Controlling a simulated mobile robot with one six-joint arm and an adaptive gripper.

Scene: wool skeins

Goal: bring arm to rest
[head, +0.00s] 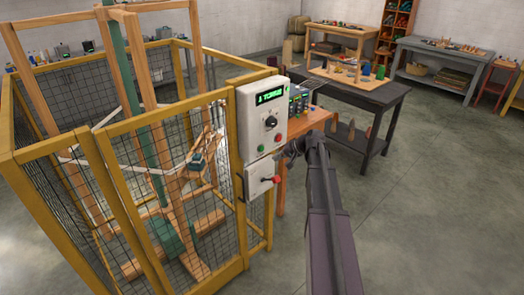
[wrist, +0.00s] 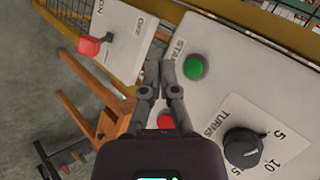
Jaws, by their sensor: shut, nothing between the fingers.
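My arm reaches up from the bottom in the head view, with its wrist beside the grey control box (head: 262,112). In the wrist view my gripper (wrist: 160,70) is shut and empty in front of the box face (wrist: 225,90). Its fingertips are just left of the green START button (wrist: 194,67); I cannot tell any contact. A red button (wrist: 166,120) shows partly behind the fingers. The black TURNS knob (wrist: 243,147) is at lower right. A switch box (wrist: 125,35) with a red lever (wrist: 90,47) is at upper left. The box display (head: 270,97) is lit green.
A yellow mesh cage (head: 100,130) encloses a wooden frame (head: 165,205) left of the box. A small wooden table (head: 318,116) stands behind my wrist, with a dark workbench (head: 372,96) beyond. The floor (head: 440,200) at right is clear.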

